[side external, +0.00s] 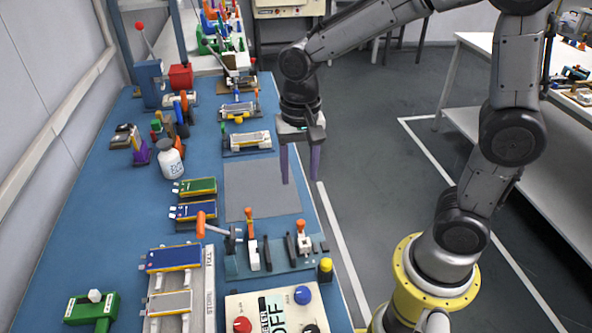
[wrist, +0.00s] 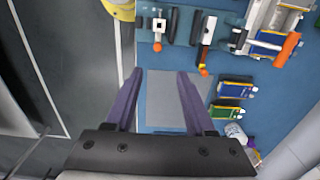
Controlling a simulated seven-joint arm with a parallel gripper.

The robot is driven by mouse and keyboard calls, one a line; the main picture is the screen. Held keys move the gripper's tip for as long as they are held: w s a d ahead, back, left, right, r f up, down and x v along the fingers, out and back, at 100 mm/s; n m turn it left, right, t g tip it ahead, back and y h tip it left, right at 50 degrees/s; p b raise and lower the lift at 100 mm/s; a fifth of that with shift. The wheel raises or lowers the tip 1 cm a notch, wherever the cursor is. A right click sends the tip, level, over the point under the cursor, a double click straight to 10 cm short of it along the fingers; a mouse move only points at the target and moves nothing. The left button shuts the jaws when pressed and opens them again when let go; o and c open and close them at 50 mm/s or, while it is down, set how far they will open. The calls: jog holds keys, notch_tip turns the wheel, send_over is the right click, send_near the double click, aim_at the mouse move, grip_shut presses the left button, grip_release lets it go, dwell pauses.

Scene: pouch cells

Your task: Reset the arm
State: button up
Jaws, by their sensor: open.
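My gripper (side external: 301,180) is open and empty. Its two purple fingers point down above the right edge of the blue bench (side external: 120,200), near a flat grey mat (side external: 262,190). In the wrist view my gripper (wrist: 160,75) has its fingers spread wide, with the grey mat (wrist: 172,100) showing between and beyond them. Nothing is between the fingers. A green pouch cell (side external: 196,187) and a blue pouch cell (side external: 195,211) lie left of the mat.
Orange-handled clamps (side external: 250,240) stand in front of the mat. A white bottle (side external: 169,160) stands to its left. A control box (side external: 275,310) with buttons is at the front. More fixtures (side external: 246,142) line the bench behind. Open floor lies right of the bench.

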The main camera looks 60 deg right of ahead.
jog(key=s+d+r+n+t, duration=0.2)
jog(key=s+r+n, duration=0.1)
jog(key=s, duration=0.4)
jog(key=s+d+r+n+t, duration=0.2)
jog(key=s+r+n+t, duration=0.1)
jog(key=s+n, duration=0.3)
jog(key=shift+s+d+r+t, duration=0.15)
jog(key=shift+s+r+t, duration=0.2)
jog(key=shift+r, duration=0.4)
